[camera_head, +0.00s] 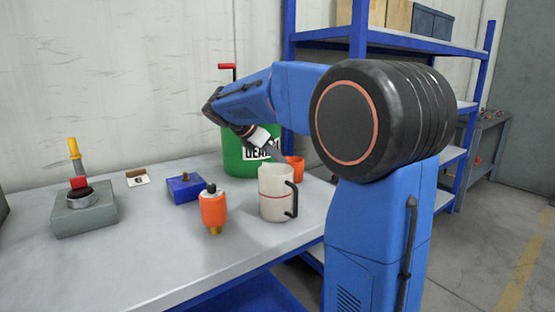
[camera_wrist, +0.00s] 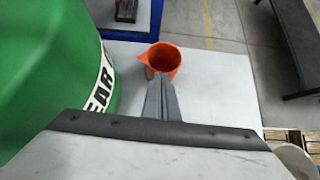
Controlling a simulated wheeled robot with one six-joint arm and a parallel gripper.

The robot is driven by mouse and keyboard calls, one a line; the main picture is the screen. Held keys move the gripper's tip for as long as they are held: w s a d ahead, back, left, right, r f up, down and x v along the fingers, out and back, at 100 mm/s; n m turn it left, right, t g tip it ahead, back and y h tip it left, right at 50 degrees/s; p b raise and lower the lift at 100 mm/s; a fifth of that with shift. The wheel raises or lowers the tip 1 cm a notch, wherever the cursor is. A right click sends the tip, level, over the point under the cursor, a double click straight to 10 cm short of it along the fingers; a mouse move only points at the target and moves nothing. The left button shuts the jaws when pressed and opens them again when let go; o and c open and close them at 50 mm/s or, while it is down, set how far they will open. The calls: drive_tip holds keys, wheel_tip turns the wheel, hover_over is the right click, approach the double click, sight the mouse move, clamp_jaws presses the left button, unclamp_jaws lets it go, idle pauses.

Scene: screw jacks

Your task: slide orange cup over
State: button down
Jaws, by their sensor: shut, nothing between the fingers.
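The orange cup (camera_head: 297,166) stands on the grey bench behind the white jug, partly hidden by the jug's handle and my arm. In the wrist view the orange cup (camera_wrist: 168,58) is open at the top, with a spout pointing left. My gripper (camera_wrist: 161,77) is shut and empty, with its fingertips at the cup's near side in the picture. I cannot tell whether they touch it. In the head view my gripper (camera_head: 279,152) points down toward the cup beside the green drum.
A green drum (camera_head: 235,150) stands close to my gripper's left. A white jug (camera_head: 272,192) with a black handle stands in front of the cup. An orange bottle-like part (camera_head: 213,209), blue box (camera_head: 186,188) and grey jack block (camera_head: 84,211) stand farther left. The bench front is clear.

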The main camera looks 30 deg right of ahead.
drive_tip(key=shift+d, duration=2)
